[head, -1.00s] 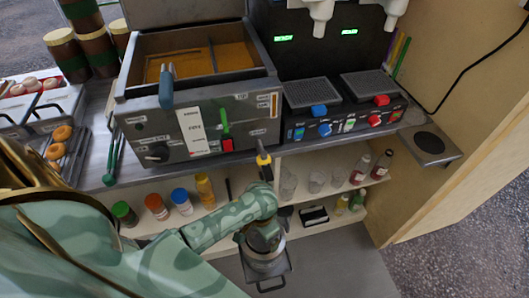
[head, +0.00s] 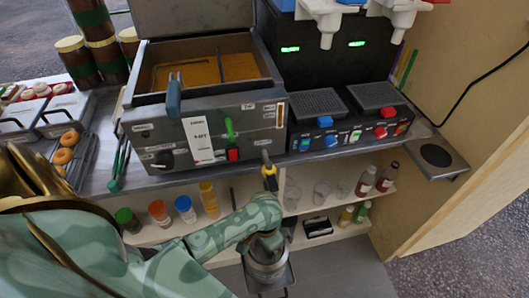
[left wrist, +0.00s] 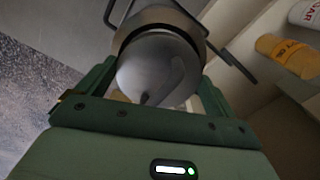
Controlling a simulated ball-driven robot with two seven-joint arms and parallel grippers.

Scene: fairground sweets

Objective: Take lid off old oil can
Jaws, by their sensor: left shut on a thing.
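The old oil can (head: 266,272) is a grey metal pot with side handles, low below the counter in the head view. Its rim (left wrist: 158,17) and thin handles show at the top of the left wrist view. My left gripper (head: 264,243) reaches down over the can. In the left wrist view its two green fingers (left wrist: 156,95) stand on either side of a shiny round metal lid (left wrist: 150,68) and are shut on it. A dark curved shape crosses the lid. I cannot tell whether lid and can are touching. My right gripper is not in view.
The fryer (head: 205,133) stands on the counter above, with a yellow-handled valve (head: 268,172) over the can. The shelf (head: 228,228) holds several capped bottles (head: 184,208) left of my arm and cups and bottles to its right. Grey floor (head: 345,268) is free right of the can.

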